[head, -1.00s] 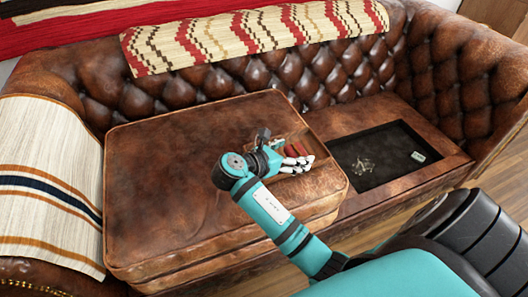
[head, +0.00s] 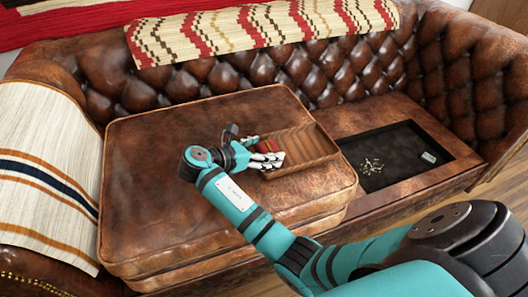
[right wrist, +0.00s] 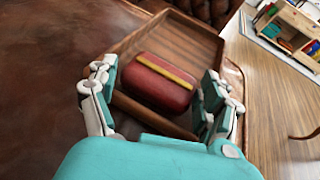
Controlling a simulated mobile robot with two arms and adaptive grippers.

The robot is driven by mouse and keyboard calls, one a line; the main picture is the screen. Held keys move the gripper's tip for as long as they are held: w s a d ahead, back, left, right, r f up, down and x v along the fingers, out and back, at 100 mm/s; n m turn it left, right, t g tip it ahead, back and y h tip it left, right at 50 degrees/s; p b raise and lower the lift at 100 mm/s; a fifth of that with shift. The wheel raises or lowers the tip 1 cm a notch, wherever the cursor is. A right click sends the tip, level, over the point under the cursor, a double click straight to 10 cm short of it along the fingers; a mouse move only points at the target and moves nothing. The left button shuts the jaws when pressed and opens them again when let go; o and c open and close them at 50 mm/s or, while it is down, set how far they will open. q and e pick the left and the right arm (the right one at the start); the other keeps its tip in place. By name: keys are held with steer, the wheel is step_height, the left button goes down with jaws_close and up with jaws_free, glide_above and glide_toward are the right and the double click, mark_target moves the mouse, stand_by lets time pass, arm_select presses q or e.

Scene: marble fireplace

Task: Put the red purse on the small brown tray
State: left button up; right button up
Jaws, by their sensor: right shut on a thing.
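The red purse (head: 267,146) has a yellow stripe, clear in the right wrist view (right wrist: 150,88). My right gripper (head: 264,157) is shut on it, with fingers on both sides of the purse. The small brown tray (head: 312,145) is wooden with raised walls and lies on the brown leather seat cushion. The purse is at the tray's left end in the head view; I cannot tell whether it touches the tray floor. In the right wrist view the tray (right wrist: 196,42) extends behind and beneath the purse. My left gripper is not in view.
The leather cushion (head: 190,130) has free room left of the tray. A black recessed panel (head: 385,165) with small bits sits to the right. The tufted backrest (head: 220,85) bounds the back. A small shelf (right wrist: 294,26) with colourful items shows in the right wrist view.

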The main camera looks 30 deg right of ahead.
stand_by(0.3)
steer(key=o, duration=1.3)
steer(key=shift+f, duration=0.1)
